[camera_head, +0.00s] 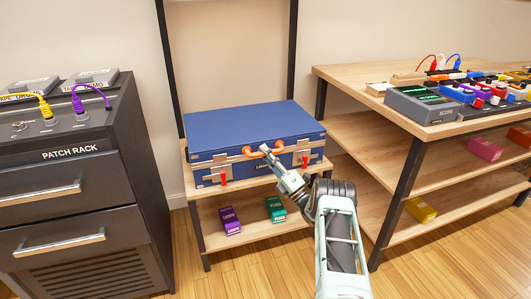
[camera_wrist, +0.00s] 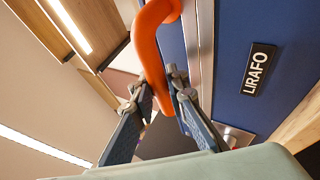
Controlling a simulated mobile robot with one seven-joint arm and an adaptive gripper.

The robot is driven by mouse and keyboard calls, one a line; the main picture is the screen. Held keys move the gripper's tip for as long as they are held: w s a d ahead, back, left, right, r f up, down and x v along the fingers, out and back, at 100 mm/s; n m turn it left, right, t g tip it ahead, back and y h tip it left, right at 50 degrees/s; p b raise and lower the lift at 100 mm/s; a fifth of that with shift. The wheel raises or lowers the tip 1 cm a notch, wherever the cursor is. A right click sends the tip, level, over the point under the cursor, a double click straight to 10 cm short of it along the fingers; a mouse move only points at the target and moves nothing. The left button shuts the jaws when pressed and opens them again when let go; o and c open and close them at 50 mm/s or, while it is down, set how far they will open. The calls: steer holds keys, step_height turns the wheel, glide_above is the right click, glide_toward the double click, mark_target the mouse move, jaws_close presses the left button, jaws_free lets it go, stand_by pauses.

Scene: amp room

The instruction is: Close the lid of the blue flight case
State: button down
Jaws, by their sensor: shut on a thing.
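The blue flight case (camera_head: 252,127) sits on the upper wooden shelf in the head view, with its lid lying flat over the base. I cannot tell if a small gap is left at the front seam. Two red latches hang on its front, a left one (camera_head: 223,178) and a right one (camera_head: 305,161). My gripper (camera_head: 275,160) is at the middle of the case front, by the orange handle (camera_head: 249,152). In the wrist view my gripper (camera_wrist: 160,86) is shut on the orange handle (camera_wrist: 148,45), beside metal edging and a LIRAFO label (camera_wrist: 258,69).
The dark patch rack (camera_head: 68,190) stands close on the left. A wooden table (camera_head: 375,140) with pedals on top stands on the right. A purple pedal (camera_head: 229,221) and a green pedal (camera_head: 275,209) sit on the shelf below the case. The floor in front shows free room.

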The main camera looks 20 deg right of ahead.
steer(key=shift+s+f, duration=0.25)
steer(key=shift+f, duration=0.4)
steer(key=c, duration=2.2)
jaws_free()
steer(key=shift+w+r, duration=0.15)
steer(key=shift+r, duration=0.1)
steer(key=v, duration=1.2)
steer(key=shift+r, duration=0.1)
